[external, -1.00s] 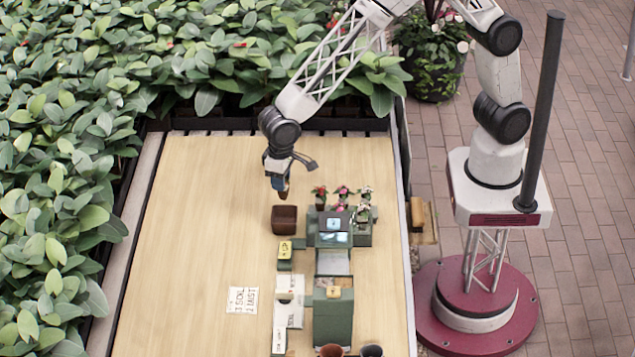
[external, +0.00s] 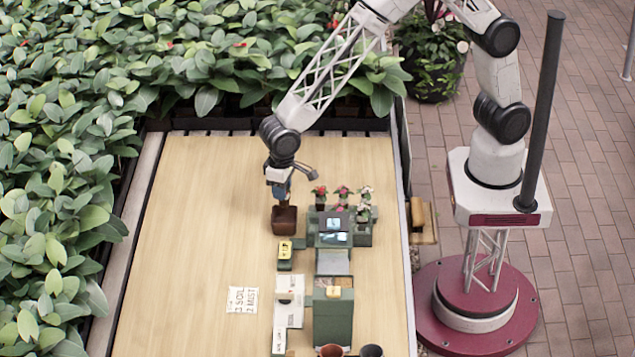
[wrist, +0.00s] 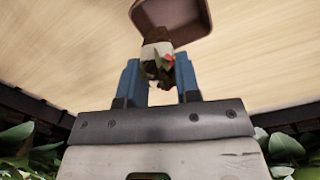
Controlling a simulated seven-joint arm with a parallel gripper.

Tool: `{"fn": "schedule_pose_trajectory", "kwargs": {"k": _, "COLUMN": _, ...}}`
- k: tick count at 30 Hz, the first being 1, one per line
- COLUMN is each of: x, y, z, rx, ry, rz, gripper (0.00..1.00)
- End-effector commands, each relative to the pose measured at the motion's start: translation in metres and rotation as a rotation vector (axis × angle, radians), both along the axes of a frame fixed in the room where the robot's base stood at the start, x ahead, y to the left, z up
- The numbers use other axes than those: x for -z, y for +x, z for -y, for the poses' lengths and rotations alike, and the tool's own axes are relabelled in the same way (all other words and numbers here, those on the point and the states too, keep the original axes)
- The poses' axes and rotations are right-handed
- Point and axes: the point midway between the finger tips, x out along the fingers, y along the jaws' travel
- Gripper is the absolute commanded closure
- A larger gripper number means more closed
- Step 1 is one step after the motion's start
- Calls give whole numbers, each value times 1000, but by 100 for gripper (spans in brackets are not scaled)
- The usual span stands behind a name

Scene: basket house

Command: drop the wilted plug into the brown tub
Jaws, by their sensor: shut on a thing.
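The wilted plug (wrist: 156,52) is a small plant with a dark and pale body, green leaves and a touch of red, between my blue fingers in the wrist view. My gripper (wrist: 160,82) is shut on it. In the external view my gripper (external: 281,192) points down right over the brown tub (external: 285,224), a square open box on the table. The plug's lower end overlaps the tub's rim in that view; I cannot tell how far inside it is. The tub (wrist: 172,18) also shows beyond the plug in the wrist view.
A green stand with several small potted flowers (external: 343,193) and a device with a lit screen (external: 334,224) stand close right of the tub. A printed card (external: 243,300) lies on the table (external: 190,230). The table's left side is clear.

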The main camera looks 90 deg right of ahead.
Motion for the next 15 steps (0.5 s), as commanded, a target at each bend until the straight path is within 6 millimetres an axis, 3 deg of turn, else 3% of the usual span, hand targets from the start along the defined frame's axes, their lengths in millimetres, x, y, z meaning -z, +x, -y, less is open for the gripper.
{"fn": "schedule_pose_trajectory", "kwargs": {"k": 7, "x": 20, "y": 0, "z": 0, "rx": 0, "ry": 0, "rz": 0, "gripper": 92}}
{"fn": "schedule_pose_trajectory", "kwargs": {"k": 15, "x": 29, "y": 0, "z": 0, "rx": 0, "ry": 0, "rz": 0, "gripper": 92}}
